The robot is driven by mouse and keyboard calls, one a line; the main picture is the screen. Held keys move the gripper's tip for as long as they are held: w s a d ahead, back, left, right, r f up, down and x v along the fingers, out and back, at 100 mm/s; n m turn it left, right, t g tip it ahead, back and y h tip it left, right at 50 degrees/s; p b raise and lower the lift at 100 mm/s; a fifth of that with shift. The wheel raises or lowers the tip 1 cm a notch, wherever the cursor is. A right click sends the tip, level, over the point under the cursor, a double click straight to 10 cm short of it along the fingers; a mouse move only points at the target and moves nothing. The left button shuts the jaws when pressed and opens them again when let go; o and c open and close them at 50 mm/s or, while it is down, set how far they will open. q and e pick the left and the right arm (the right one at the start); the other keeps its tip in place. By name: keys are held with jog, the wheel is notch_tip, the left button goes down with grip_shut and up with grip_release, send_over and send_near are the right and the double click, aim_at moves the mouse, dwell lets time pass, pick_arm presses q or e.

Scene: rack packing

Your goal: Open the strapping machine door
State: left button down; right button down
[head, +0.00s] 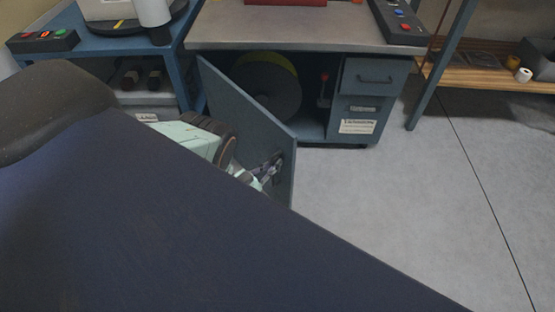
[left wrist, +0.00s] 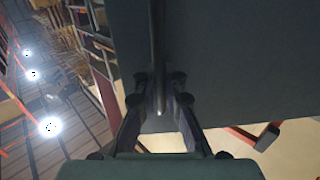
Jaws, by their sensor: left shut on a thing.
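The strapping machine (head: 290,27) is a blue-grey cabinet with a light top. Its door (head: 245,112) stands open, swung out toward me, hinged at the left. My left gripper (head: 272,171) is at the door's outer lower right part, by its handle. In the left wrist view the fingers (left wrist: 160,98) are closed around a dark upright bar, the door handle (left wrist: 159,60), with the dark door panel (left wrist: 235,60) behind. My right gripper is not in view. Part of my left arm is hidden behind a large dark surface in the head view.
Inside the cabinet a large reel (head: 268,88) shows. A drawer (head: 372,77) sits at the right of the cabinet. A blue table (head: 115,45) stands at the left and a wooden-shelf rack (head: 480,75) at the right. The floor (head: 410,190) right of the door is clear.

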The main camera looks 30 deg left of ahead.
pick_arm(q)
jog(key=s+a+m+h, duration=0.1)
jog(key=s+a, duration=0.8)
jog(key=s, duration=0.2)
jog(key=s+a+m+g+h, duration=0.1)
jog(key=s+a+h, duration=0.1)
jog(key=s+a, duration=0.7)
jog(key=s, duration=0.3)
jog(key=shift+s+h, duration=0.2)
jog(key=shift+h, duration=0.1)
jog(key=shift+f, duration=0.1)
jog(key=c, duration=1.7)
grip_release()
jog(key=shift+s, duration=0.1)
jog(key=shift+a, duration=0.1)
